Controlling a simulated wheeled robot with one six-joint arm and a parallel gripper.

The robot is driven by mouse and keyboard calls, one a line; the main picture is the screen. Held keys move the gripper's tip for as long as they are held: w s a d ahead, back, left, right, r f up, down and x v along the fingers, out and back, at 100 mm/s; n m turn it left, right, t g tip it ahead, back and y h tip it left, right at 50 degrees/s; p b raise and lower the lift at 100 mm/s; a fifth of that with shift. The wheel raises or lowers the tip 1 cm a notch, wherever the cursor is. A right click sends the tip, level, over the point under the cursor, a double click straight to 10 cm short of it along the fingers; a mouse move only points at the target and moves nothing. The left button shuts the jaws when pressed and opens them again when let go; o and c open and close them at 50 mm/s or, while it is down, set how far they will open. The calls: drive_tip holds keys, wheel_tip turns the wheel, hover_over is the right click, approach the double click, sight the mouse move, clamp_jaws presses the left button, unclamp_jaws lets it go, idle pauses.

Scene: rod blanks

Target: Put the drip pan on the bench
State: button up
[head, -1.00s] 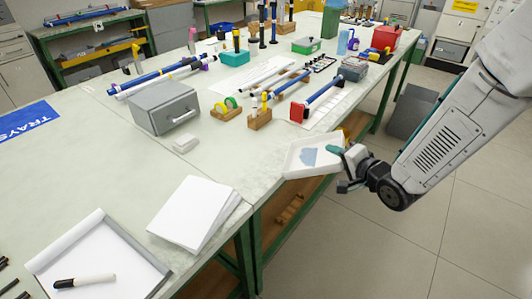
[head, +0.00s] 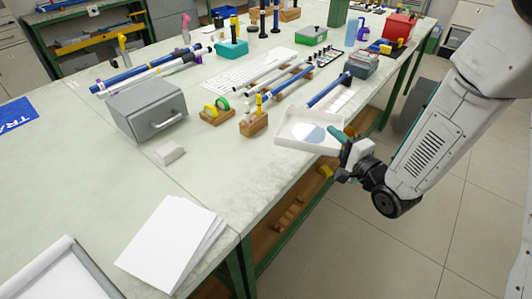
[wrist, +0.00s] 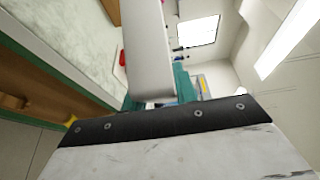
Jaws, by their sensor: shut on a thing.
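The drip pan (head: 289,140) is a shallow white tray with a low rim and a blue-grey patch on its floor. My gripper (head: 343,137), with teal fingertips, is shut on the pan's right side. The pan overlaps the right edge of the bench (head: 225,165) in the head view and looks about level; I cannot tell if it touches the top. In the wrist view the pan's pale side (wrist: 148,50) stands between the teal fingers (wrist: 183,82), with the bench (wrist: 70,40) to the left.
A blue rod (head: 328,90) lies just behind the pan. A wooden block (head: 254,124) with upright pieces, a grey drawer box (head: 150,108) and a small white block (head: 169,154) stand to the left. Bare bench top lies between these and the paper stack (head: 170,245).

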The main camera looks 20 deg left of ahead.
drive_tip(key=shift+s+a+f, duration=0.1)
drive_tip(key=shift+a+f, duration=0.7)
drive_tip(key=shift+a, duration=1.8)
drive_tip(key=shift+s+a+f, duration=0.15)
drive_tip(key=shift+a+f, duration=0.7)
drive_tip(key=shift+a, duration=1.7)
drive_tip(key=shift+s+a+f, duration=0.1)
drive_tip(key=shift+a+f, duration=0.7)
drive_tip(key=shift+a, duration=1.8)
drive_tip(key=shift+f, duration=0.1)
drive_tip(key=shift+f, duration=0.4)
drive_tip(key=shift+f, duration=0.1)
drive_tip(key=o, duration=1.1)
